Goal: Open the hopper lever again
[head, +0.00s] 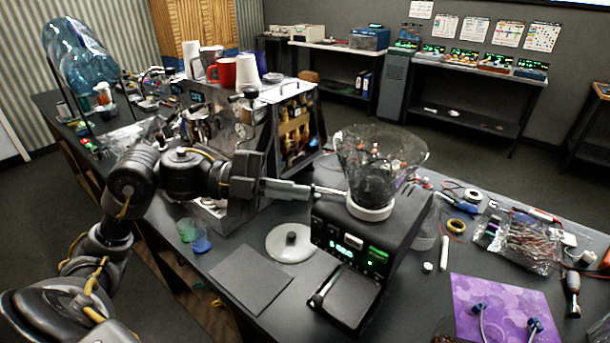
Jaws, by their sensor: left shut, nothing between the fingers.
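The glass hopper (385,150) stands upright on its white collar (369,210) on top of the black grinder (395,238), which has a lit green display. My left arm reaches in from the left. My left gripper (313,190) is shut and empty, its fingertips at the left side of the hopper's base. A thin metal piece (332,191) shows between the fingertips and the hopper; it may be the hopper lever, but I cannot tell whether they touch or how the lever stands. My right gripper is out of view.
A round lid with a black knob (291,242) and a black mat (251,279) lie left of the grinder. The espresso machine (215,125) stands behind my left arm. A purple mat (500,306), tape rolls and tools cover the bench at right.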

